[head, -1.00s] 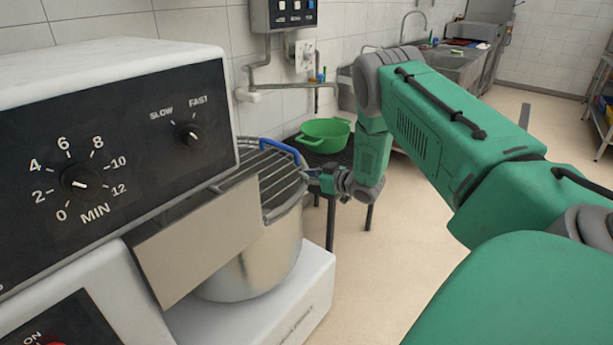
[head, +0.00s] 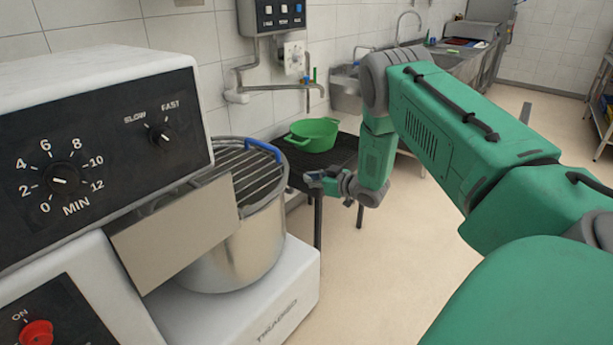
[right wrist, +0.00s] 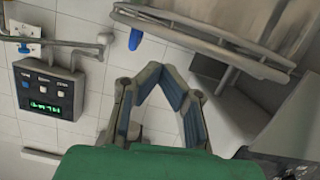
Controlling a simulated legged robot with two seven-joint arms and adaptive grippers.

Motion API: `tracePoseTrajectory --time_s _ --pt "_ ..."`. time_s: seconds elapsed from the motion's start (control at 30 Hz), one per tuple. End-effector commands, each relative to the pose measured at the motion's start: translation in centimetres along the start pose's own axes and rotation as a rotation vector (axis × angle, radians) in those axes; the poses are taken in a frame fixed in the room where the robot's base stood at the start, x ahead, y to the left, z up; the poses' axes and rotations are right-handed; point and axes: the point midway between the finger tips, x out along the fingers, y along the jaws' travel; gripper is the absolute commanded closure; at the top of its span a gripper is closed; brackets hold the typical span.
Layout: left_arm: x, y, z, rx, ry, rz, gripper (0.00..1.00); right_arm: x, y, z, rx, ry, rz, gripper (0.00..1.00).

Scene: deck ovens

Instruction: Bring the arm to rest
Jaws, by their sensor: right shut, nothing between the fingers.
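My right arm (head: 440,110) comes in from the right in the head view and bends down at the elbow. My right gripper (head: 312,180) points left, just right of the mixer bowl (head: 235,250) and apart from it. In the right wrist view its fingers (right wrist: 158,75) meet at the tips, with nothing between them. My left gripper is not in view.
A large mixer (head: 90,150) with a wire guard (head: 265,170) and blue handle (head: 263,148) stands at left. A dark table (head: 345,150) with a green pot (head: 313,135) stands behind the gripper. The floor (head: 400,260) at right is clear.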

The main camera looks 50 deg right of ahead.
Motion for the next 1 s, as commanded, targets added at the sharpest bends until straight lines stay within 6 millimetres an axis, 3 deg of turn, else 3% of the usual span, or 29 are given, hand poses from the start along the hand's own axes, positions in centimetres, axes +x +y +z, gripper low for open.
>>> tracePoseTrajectory --time_s 0.33,0.43,0.57,0.67,0.77,0.87,1.0 --pt "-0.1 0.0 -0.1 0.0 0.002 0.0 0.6 0.3 -1.0 -0.6 -0.002 -0.003 -0.003 1.0" --pt "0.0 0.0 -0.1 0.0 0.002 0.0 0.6 0.4 -3.1 0.8 0.027 -0.045 -0.004 1.0" --pt "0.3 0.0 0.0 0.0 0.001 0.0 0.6 -0.1 -9.3 4.8 0.098 -0.184 -0.005 1.0" --pt "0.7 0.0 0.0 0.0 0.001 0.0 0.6 -2.1 -15.6 8.8 0.151 -0.345 -0.01 1.0" --pt "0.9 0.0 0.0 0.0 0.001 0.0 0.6 -5.6 -21.5 12.3 0.182 -0.516 -0.018 1.0" --pt "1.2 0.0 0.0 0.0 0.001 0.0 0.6 -10.3 -26.7 15.4 0.193 -0.694 -0.029 1.0" --pt "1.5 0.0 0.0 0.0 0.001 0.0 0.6 -18.5 -32.4 18.6 0.175 -0.941 -0.045 1.0"
